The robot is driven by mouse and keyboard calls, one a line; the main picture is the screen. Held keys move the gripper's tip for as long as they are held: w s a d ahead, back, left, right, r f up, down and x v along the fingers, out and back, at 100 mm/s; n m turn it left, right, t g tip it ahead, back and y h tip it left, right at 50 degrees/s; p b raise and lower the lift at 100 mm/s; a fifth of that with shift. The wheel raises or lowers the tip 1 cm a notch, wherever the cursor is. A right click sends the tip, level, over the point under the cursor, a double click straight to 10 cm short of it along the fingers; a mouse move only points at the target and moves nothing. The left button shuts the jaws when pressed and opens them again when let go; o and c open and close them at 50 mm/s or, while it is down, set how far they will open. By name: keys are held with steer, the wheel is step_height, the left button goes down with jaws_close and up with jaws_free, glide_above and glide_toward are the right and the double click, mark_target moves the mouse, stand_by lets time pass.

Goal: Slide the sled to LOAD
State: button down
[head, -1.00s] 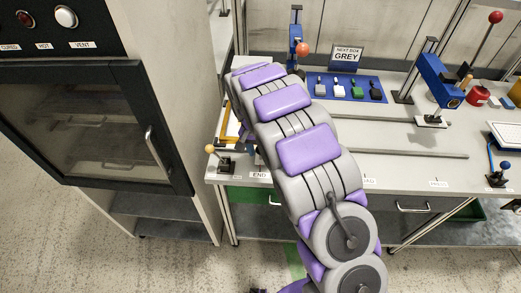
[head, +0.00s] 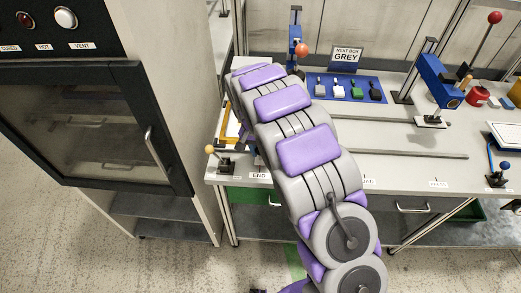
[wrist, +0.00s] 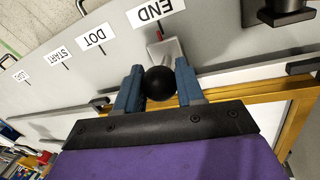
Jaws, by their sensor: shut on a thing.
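My gripper (wrist: 158,84) is shut on a round black knob (wrist: 160,80) in the wrist view, one finger on each side of it. The knob's pale stem (wrist: 167,48) with a small red mark reaches the bench edge beside the END label (wrist: 158,10). A yellow frame (wrist: 245,87), apparently part of the sled, lies beside the knob; its link to the knob is unclear. Its edge also shows at the left of the bench in the head view (head: 229,122). My arm hides the gripper there.
The bench (head: 410,160) carries a blue tray (head: 347,88) of small parts and a blue press (head: 437,80). A ball-topped lever (head: 222,160) stands at its left front corner. A dark-doored oven cabinet (head: 95,120) stands to the left. Floor shows in front.

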steer(key=d+p, duration=0.2)
steer(key=d, duration=1)
steer(key=d+p, duration=0.3)
steer(key=d, duration=0.9)
steer(key=s+d+p, duration=0.1)
steer(key=d+p, duration=0.2)
steer(key=d, duration=1)
steer(key=shift+s, duration=0.1)
steer(key=c, duration=0.7)
jaws_free()
steer(key=shift+c, duration=0.2)
steer(key=shift+r, duration=0.1)
steer(key=a+r+p, duration=0.2)
steer(key=a+r, duration=0.1)
steer(key=r, duration=1.3)
steer(key=shift+w+r, duration=0.4)
steer(key=shift+w, duration=0.05)
steer(key=shift+a, duration=0.1)
